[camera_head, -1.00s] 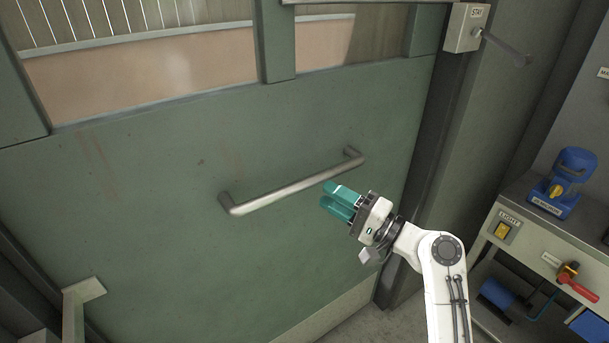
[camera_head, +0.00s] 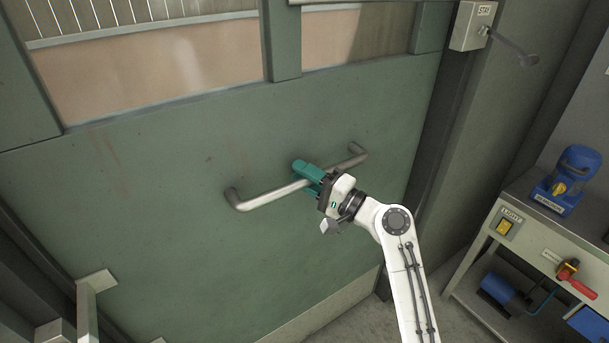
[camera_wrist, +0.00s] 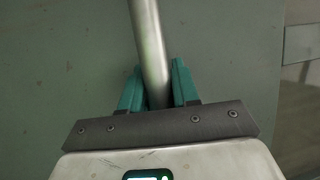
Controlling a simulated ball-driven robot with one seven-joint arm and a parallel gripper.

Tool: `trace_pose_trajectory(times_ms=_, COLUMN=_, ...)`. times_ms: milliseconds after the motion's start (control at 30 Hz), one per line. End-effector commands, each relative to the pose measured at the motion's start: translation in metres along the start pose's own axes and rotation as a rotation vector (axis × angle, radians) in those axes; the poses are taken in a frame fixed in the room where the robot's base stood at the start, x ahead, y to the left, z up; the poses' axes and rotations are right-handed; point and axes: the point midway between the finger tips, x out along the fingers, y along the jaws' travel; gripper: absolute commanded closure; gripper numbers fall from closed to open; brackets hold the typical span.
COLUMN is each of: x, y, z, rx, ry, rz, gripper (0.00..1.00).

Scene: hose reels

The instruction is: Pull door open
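The green door (camera_head: 170,190) fills the middle of the head view and looks closed. A metal bar handle (camera_head: 270,196) runs slantwise across it, held off the panel by a bend at each end. My gripper (camera_head: 308,175) is at the right half of the bar, with its teal fingers around it. In the wrist view the bar (camera_wrist: 150,45) passes between the two fingers (camera_wrist: 158,85), close against both, and they look shut on it. The fingertips' far sides are partly hidden by the bar.
The door frame (camera_head: 440,130) stands to the right, with a box marked STAY (camera_head: 472,25) and its lever above.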

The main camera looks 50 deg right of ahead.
Motion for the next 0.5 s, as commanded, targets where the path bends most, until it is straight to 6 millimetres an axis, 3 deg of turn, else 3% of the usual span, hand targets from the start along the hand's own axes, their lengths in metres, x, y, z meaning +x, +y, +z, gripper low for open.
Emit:
trace_pose_trajectory(times_ms=267, x=-0.0004, y=0.0008, z=0.0000, rx=0.001, ry=0.000, rz=0.002, gripper=1.00)
trace_pose_trajectory(times_ms=500, x=-0.0006, y=0.0011, z=0.0000, rx=0.001, ry=0.000, rz=0.002, gripper=1.00)
